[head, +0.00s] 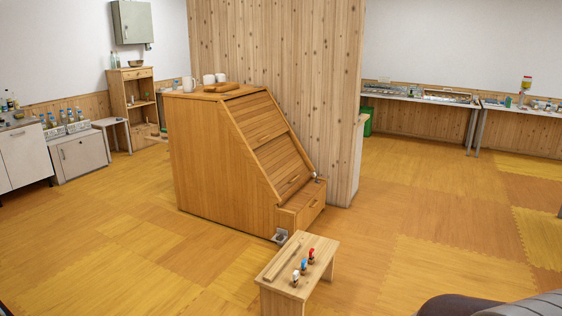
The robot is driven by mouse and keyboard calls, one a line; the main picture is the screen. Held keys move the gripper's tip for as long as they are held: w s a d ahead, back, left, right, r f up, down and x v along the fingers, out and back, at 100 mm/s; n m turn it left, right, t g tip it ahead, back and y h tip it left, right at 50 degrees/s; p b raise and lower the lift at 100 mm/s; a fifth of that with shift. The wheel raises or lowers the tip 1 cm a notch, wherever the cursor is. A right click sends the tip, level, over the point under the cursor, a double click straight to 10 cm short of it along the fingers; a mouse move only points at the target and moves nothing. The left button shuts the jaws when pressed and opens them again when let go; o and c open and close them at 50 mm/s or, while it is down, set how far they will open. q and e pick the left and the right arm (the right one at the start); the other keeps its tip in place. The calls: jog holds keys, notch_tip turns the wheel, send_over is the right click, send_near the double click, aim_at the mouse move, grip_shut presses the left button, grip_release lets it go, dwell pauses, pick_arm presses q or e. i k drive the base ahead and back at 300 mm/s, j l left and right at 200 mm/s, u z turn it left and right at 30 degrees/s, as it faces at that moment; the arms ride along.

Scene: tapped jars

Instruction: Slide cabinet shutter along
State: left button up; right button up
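A wooden cabinet (205,155) with a sloping front stands in the middle of the head view, against a knotty wood partition. Its slope carries an upper slatted shutter (257,118) and a lower slatted shutter (282,163). Each has a small handle near its lower edge. Both appear to cover their openings. A low drawer section (303,205) with a handle juts out at the foot of the slope. Neither of my grippers is in view.
A low wooden bench (310,258) with small red, blue and white-topped items stands in front. Floor is open on both sides.

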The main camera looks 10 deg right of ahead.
aim_at(281, 160)
jog(key=i+l+z, duration=0.35)
jog(key=i+l, duration=0.15)
jog(key=i+l+z, duration=0.35)
jog(key=i, duration=0.35)
jog(key=i+l+z, duration=0.15)
jog(key=i+z, duration=0.2)
jog(key=i, duration=0.3)
jog(key=i+z, duration=0.35)
jog(key=i, duration=0.3)
jog(key=i+u, duration=0.1)
jog(key=i, duration=0.75)
jog(key=i+u, duration=0.1)
jog(key=i, duration=0.75)
jog(key=i+l+u, duration=0.1)
jog(key=i, duration=0.75)
jog(key=i+j+u, duration=0.15)
jog(key=i+u, duration=0.2)
jog(key=i, duration=0.15)
jog(key=i+u, duration=0.4)
jog(key=i+l+u, duration=0.1)
jog(key=i+u, duration=0.25)
jog(key=i, duration=0.25)
jog(key=i+j+z, duration=0.1)
jog(key=i+j, duration=0.45)
jog(key=j, duration=0.2)
jog(key=i+j+z, duration=0.15)
jog(key=j, duration=0.25)
jog(key=i+j, duration=0.35)
jog(key=j+z, duration=0.05)
